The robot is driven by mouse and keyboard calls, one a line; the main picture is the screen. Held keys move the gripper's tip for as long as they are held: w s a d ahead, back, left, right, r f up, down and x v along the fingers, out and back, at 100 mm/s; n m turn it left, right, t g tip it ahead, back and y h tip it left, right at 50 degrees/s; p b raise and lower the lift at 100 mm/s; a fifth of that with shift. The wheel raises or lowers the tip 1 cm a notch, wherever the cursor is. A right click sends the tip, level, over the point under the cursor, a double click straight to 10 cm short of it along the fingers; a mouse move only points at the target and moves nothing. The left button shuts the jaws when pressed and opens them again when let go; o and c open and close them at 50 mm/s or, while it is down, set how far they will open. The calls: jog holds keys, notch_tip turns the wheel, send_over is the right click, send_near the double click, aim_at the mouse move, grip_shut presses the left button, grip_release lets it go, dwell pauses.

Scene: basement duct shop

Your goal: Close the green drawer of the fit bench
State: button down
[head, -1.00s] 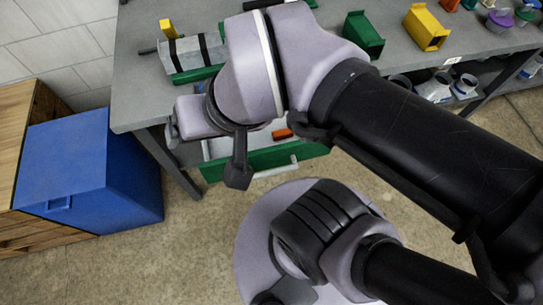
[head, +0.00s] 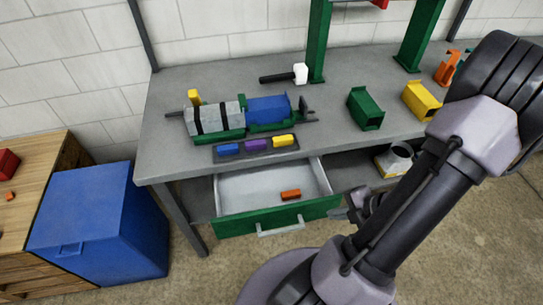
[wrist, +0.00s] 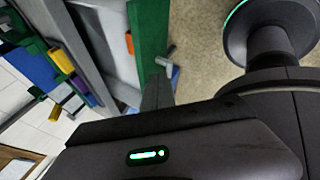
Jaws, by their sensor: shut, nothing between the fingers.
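The fit bench (head: 185,160) has its green-fronted drawer (head: 225,225) pulled open toward me. The drawer has a grey interior and a pale bar handle (head: 281,230), and an orange block (head: 290,194) lies inside. My gripper (head: 352,212) is small and dark in the head view, just right of the drawer front's right end; any contact is unclear. It is shut and empty. In the wrist view the green drawer front (wrist: 151,35) runs along the upper middle, with its handle (wrist: 165,62) beside it. The wrist body hides the lower part of that view.
A blue cabinet (head: 100,230) stands left of the bench beside a wooden unit (head: 30,160). The benchtop holds a duct assembly (head: 215,119), a tray of coloured blocks (head: 256,154) and a mallet (head: 300,73). Bare floor lies before the drawer.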

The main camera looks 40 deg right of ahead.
jog(key=s+f+m, duration=0.3)
jog(key=s+m, duration=0.1)
jog(key=m, duration=0.1)
jog(key=shift+h, duration=0.3)
jog(key=w+f+b, duration=0.2)
jog(key=w, duration=0.1)
jog(key=w+f+b, duration=0.5)
jog(key=w+f, duration=0.1)
jog(key=shift+w+d+f, duration=0.1)
jog(key=shift+w+d, duration=0.3)
